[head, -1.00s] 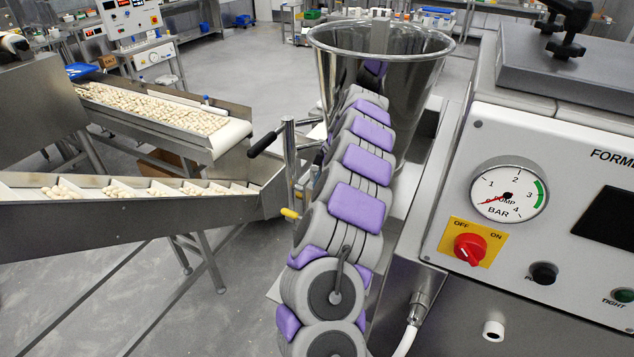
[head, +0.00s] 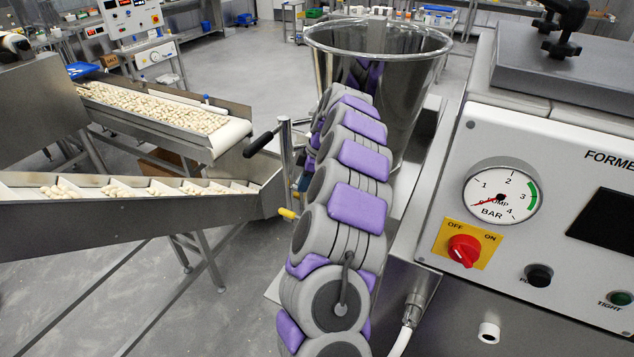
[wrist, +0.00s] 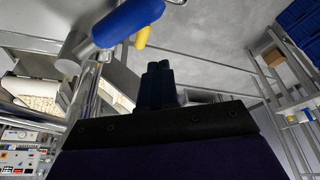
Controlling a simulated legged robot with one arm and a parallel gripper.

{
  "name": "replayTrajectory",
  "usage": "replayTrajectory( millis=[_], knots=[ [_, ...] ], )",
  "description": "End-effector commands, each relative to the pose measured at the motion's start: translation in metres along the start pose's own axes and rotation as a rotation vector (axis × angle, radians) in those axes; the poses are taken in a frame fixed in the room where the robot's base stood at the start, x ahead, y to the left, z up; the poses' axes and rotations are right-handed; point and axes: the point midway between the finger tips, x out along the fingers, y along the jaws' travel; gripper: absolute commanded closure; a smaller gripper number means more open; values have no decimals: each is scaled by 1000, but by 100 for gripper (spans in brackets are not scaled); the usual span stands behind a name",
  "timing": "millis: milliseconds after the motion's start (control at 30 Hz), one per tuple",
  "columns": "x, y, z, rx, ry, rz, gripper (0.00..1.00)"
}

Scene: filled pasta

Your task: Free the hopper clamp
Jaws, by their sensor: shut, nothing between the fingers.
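The steel hopper (head: 375,40) stands behind my arm. A metal clamp post (head: 286,155) with a black side handle (head: 262,142) stands just left of my arm, with a yellow tip (head: 287,213) below. In the wrist view, a blue handle (wrist: 128,22) with a yellow piece (wrist: 142,37) beside it lies at the top, above and left of my gripper. My gripper (wrist: 158,68) shows there as dark fingers, closed together and empty. They look apart from the blue handle, though depth is hard to judge. My arm hides the gripper in the head view.
The machine panel (head: 545,180) with gauge and red switch stands close on the right. A sloped conveyor (head: 130,215) with pasta pieces ends near the post on the left, and another pasta belt (head: 160,110) lies behind it. Open floor (head: 250,60) shows beyond.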

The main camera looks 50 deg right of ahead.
Motion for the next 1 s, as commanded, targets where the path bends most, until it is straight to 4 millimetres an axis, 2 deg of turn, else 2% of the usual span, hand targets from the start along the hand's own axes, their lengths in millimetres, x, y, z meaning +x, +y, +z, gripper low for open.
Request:
replayTrajectory(
  millis=[600, 800, 1000],
  knots=[
    [-85, 12, 2, 1, 0, -1, 100],
    [-98, 12, -1, -1, 1, -1, 100],
    [-99, 11, -2, -2, 1, -2, 100]
  ],
)
